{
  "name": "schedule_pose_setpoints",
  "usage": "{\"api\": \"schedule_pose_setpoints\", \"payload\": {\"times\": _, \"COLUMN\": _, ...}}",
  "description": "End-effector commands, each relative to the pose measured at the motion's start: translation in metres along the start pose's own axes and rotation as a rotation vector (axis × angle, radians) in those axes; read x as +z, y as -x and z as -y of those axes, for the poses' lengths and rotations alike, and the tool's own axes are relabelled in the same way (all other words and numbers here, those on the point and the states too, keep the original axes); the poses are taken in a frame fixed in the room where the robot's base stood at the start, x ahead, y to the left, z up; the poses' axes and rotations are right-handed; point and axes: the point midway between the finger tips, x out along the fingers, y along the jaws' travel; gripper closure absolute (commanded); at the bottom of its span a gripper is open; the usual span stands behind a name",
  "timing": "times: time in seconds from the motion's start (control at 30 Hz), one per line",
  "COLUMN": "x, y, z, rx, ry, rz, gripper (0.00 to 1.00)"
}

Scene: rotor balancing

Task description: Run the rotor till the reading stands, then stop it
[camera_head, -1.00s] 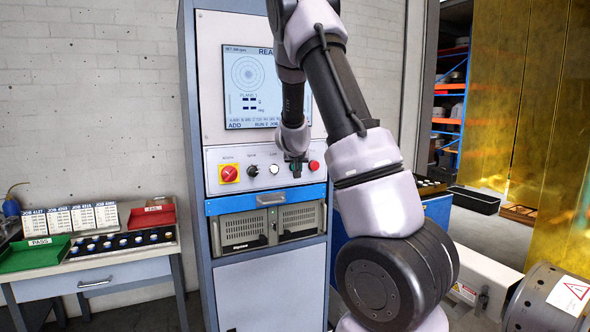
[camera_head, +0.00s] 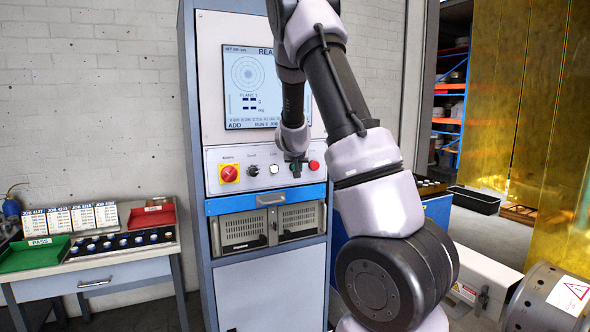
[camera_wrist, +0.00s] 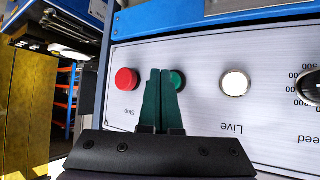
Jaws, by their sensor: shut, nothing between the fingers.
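My gripper (camera_head: 297,169) is shut and empty, at the right part of the control panel (camera_head: 222,192). In the wrist view the closed green fingertips (camera_wrist: 161,72) point at the panel, between the red Stop button (camera_wrist: 127,79) and a green button (camera_wrist: 179,80), overlapping the green button's edge. I cannot tell whether they touch it. The Stop button also shows in the head view (camera_head: 314,165). The screen (camera_head: 250,85) shows a round plot, "PLANE 1" and short dark marks as its values; my arm hides its right part. I cannot make out a rotor.
The panel also has a white Live button (camera_wrist: 235,83), a speed knob (camera_head: 253,171) and a red-on-yellow switch (camera_head: 229,174). A side table (camera_head: 100,275) at left holds a green PASS tray (camera_head: 35,257), a red tray (camera_head: 152,217) and job cards. A drum with a warning label (camera_head: 545,300) is at lower right.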

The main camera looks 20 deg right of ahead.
Motion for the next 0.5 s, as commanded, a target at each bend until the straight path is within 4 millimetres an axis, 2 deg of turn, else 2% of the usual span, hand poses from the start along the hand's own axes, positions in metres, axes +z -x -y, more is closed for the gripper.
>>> {"api": "schedule_pose_setpoints", "payload": {"times": 0.5, "x": -0.0045, "y": -0.0056, "z": 0.0047, "rx": 0.000, "ry": 0.001, "rz": 0.000, "gripper": 1.00}}
